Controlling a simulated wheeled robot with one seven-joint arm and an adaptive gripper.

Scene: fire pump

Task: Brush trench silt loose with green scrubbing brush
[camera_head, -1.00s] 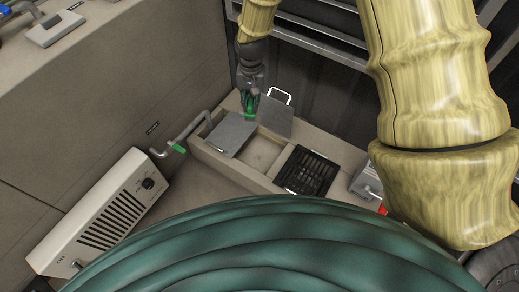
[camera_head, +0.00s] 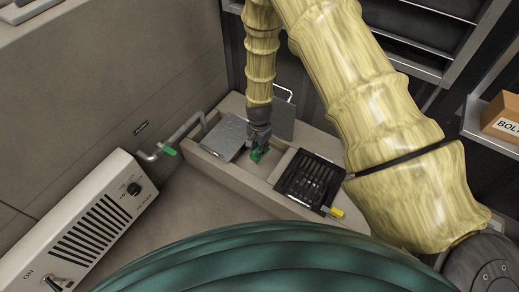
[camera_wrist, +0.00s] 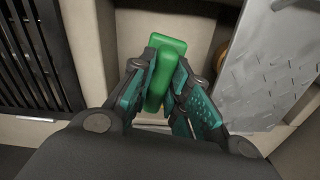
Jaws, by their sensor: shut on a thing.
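My gripper (camera_head: 258,138) is shut on the green scrubbing brush (camera_head: 257,154), which also shows in the wrist view (camera_wrist: 163,74) as a green block between the two fingers. The brush is over the open middle bay of the trench (camera_head: 282,160), between a grey plate and a black grate. Its bristles are hidden, so I cannot tell whether it touches the trench floor. In the wrist view the pale trench floor (camera_wrist: 199,28) shows behind the brush. No separate silt can be made out.
The grey plate (camera_head: 223,137) covers the trench's left part; the black grate (camera_head: 310,178) lies to the right, with a yellow-handled item (camera_head: 335,211) by it. A second plate with a white handle (camera_head: 283,118) leans behind. A pipe with a green valve lever (camera_head: 168,151) and a white heater (camera_head: 92,222) are left.

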